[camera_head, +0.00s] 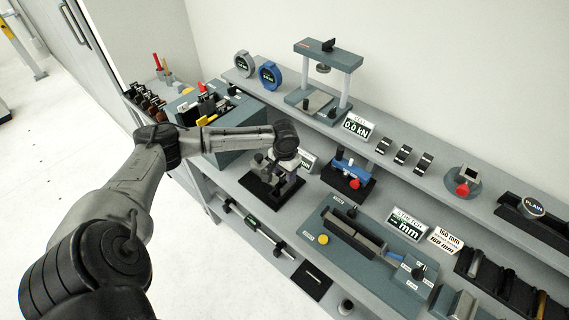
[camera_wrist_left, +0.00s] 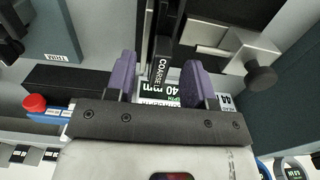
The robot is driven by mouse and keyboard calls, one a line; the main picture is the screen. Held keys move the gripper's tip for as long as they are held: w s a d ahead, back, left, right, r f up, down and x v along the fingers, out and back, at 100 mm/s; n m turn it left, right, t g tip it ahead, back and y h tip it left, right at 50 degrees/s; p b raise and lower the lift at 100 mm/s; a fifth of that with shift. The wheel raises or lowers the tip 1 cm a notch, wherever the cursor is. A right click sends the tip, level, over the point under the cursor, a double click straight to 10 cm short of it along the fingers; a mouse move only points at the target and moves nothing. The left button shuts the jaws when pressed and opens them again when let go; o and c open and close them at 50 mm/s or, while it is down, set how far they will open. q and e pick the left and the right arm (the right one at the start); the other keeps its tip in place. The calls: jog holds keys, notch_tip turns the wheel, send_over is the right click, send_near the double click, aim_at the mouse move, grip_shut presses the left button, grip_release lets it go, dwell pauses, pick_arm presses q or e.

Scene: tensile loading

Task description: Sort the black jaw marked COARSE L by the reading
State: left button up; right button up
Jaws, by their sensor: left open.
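In the left wrist view, the black jaw (camera_wrist_left: 161,45) stands between my left fingers, with COARSE in white lettering along it; the rest of the marking is not clear. My left gripper (camera_wrist_left: 159,72) is open, with one purple fingertip on each side of the jaw and gaps showing. A reading plate (camera_wrist_left: 160,97) behind it shows 40 mm, partly covered by my gripper. In the head view my left gripper (camera_head: 280,162) is over a measuring stand with a black base (camera_head: 268,192), which hides the jaw there. My right gripper is not in view.
A blue device with a red knob (camera_head: 354,183) stands just right of the stand. A grey-blue box (camera_head: 225,140) is at its left, with several dark pieces (camera_head: 150,103) beyond. A press frame (camera_head: 345,60) and a 0.0 kN sign (camera_head: 356,126) are on the upper shelf.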

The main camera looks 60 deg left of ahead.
pick_arm(q)
jog(key=shift+f, duration=1)
jog(key=shift+c, duration=0.3)
grip_shut()
jog(key=shift+r+p, duration=0.1)
jog(key=shift+p, duration=0.4)
dwell(0.8)
